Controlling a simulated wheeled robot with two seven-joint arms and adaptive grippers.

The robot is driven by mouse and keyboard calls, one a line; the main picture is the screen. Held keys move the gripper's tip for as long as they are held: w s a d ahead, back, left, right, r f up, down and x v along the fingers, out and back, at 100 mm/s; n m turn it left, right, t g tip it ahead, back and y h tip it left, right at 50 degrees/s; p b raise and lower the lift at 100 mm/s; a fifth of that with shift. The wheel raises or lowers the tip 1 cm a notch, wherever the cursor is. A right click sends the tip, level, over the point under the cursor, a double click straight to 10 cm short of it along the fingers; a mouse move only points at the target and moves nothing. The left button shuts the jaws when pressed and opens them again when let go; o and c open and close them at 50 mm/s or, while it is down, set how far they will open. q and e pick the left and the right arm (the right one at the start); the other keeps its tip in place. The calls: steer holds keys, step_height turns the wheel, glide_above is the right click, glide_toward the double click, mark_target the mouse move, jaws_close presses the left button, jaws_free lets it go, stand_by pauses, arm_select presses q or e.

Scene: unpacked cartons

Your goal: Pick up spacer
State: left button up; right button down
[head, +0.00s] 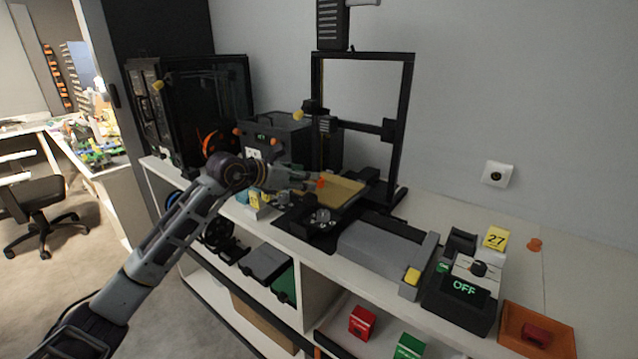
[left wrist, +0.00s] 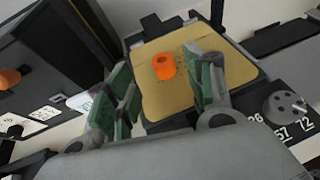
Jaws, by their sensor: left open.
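The spacer (left wrist: 164,66) is a small orange ring with a hole, standing on the tan print bed (left wrist: 190,103) of a 3D printer. In the head view the spacer (head: 320,183) shows as a small orange spot just beyond my left gripper's fingertips. My left gripper (head: 308,182) reaches in from the left over the near left side of the bed (head: 347,190). In the left wrist view my left gripper (left wrist: 165,88) is open, with green-lined fingers apart and the spacer ahead, between their lines. Nothing is held. My right gripper is not in view.
The printer's black frame (head: 402,130) rises behind the bed. A dark box (head: 275,133) with orange knobs stands left of it. A control unit (head: 466,290) reading OFF and an orange tray (head: 562,343) are at right. A round metal knob (left wrist: 284,106) sits beside the bed.

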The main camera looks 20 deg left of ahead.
mark_target(319, 182)
arm_select(q)
steer(key=shift+x, duration=2.3)
steer(key=shift+w+d+f, duration=0.1)
steer(key=shift+d+f, duration=0.1)
steer(key=shift+d, duration=0.05)
steer(key=shift+f, duration=0.1)
steer(key=shift+c, duration=0.4)
